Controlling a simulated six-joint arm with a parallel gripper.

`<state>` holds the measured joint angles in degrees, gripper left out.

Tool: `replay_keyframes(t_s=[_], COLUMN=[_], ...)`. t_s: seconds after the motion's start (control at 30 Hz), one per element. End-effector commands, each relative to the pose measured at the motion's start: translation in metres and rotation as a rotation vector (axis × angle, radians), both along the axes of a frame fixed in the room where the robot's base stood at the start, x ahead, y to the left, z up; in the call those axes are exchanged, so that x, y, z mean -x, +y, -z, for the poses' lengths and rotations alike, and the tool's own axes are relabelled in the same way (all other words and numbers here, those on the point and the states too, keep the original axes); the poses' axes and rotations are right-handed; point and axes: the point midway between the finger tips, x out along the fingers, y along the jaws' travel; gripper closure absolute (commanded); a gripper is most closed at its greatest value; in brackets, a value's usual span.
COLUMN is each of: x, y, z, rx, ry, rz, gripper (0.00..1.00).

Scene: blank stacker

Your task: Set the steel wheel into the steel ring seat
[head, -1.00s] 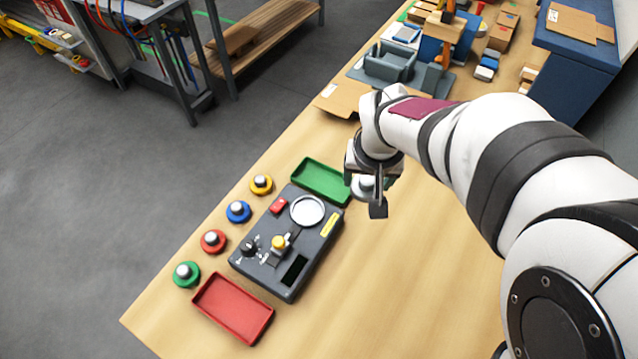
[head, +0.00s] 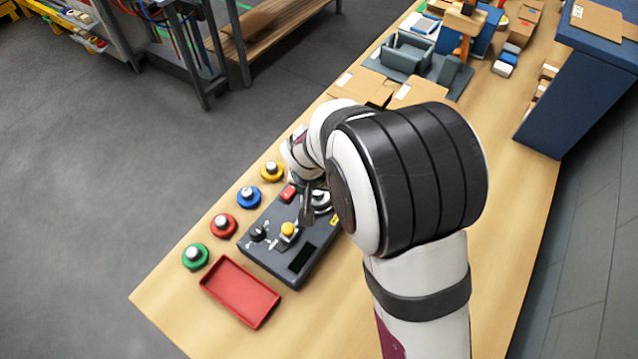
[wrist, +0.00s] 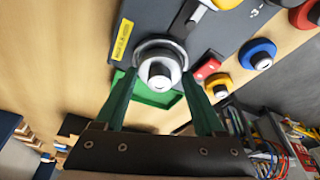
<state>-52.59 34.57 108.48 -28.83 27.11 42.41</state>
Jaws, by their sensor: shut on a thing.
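The steel wheel (wrist: 160,72), a silver disc with a raised round knob, shows between the two fingers of my gripper (wrist: 157,80) in the wrist view. My gripper is shut on it. The steel ring seat (wrist: 160,44) is on the dark grey console, and its pale rim shows around the far side of the wheel. The wheel is over the seat; I cannot tell whether it is seated or just above. In the head view, my gripper (head: 307,208) is at the console's far end and my arm hides part of the wheel and seat.
The console (head: 272,246) carries a red button (head: 288,193), a yellow knob (head: 288,230) and a black knob (head: 257,232). Yellow (head: 271,171), blue (head: 249,196), red (head: 223,224) and green (head: 195,256) wheels line its left. A red tray (head: 240,291) lies in front; a green tray (wrist: 150,97) lies beyond.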

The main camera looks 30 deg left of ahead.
Motion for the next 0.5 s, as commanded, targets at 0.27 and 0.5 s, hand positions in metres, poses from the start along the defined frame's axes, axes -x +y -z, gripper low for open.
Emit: replay_keyframes(t_s=[0.27, 0.5], x=[0.0000, -0.0001], y=[-0.0003, -0.0003], z=[0.0069, 0.0066], rx=[0.001, 0.001], ry=[0.001, 0.001], rz=[0.001, 0.001], gripper=[0.21, 0.00])
